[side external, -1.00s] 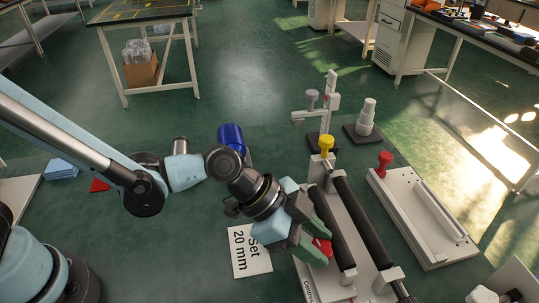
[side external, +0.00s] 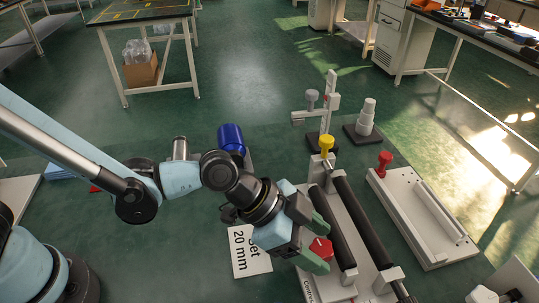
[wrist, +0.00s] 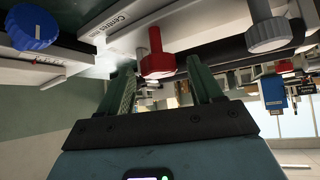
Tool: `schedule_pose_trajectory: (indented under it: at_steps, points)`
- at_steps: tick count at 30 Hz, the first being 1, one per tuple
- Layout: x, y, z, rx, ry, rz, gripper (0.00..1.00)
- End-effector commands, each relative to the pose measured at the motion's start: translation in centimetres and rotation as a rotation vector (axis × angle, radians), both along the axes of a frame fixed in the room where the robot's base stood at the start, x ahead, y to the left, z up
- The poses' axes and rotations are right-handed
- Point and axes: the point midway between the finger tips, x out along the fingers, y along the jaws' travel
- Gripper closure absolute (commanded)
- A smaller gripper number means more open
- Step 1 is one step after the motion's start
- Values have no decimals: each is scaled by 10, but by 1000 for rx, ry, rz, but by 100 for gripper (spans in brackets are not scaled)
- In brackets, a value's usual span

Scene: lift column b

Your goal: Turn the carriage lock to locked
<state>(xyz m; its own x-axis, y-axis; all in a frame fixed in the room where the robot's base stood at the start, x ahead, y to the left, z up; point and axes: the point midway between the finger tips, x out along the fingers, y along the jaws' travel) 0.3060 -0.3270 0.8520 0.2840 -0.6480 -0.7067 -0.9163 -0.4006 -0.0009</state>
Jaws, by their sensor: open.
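A red knob (side external: 320,247) stands at the near left of a pale fixture (side external: 345,235) with two dark rails. I cannot read any locked or unlocked mark on it. My gripper (side external: 319,243) is open, with its green fingers on either side of the red knob. The wrist view shows the red knob (wrist: 157,64) between and just beyond the open fingers. I see no clear contact, and nothing is held. A label reading "Centres" (wrist: 118,17) is beside the knob, partly cut off.
A yellow knob (side external: 326,145) stands at the rails' far end. A "Set 20 mm" card (side external: 247,255) lies left of the fixture. A pale tray (side external: 425,215) with another red knob (side external: 385,160) is at right. Blue (wrist: 32,27) and grey (wrist: 268,32) knobs flank the wrist view.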

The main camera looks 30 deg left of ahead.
Motion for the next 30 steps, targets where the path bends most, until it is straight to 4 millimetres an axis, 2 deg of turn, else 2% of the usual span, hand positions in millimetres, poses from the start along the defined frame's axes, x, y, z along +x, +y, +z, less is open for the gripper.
schedule_pose_trajectory:
  at_steps: [23, 30]
  points:
    - [-5, -4, 0, 1, -3, 433, 35]
    - [-20, 11, 21, 0, 1, 432, 35]
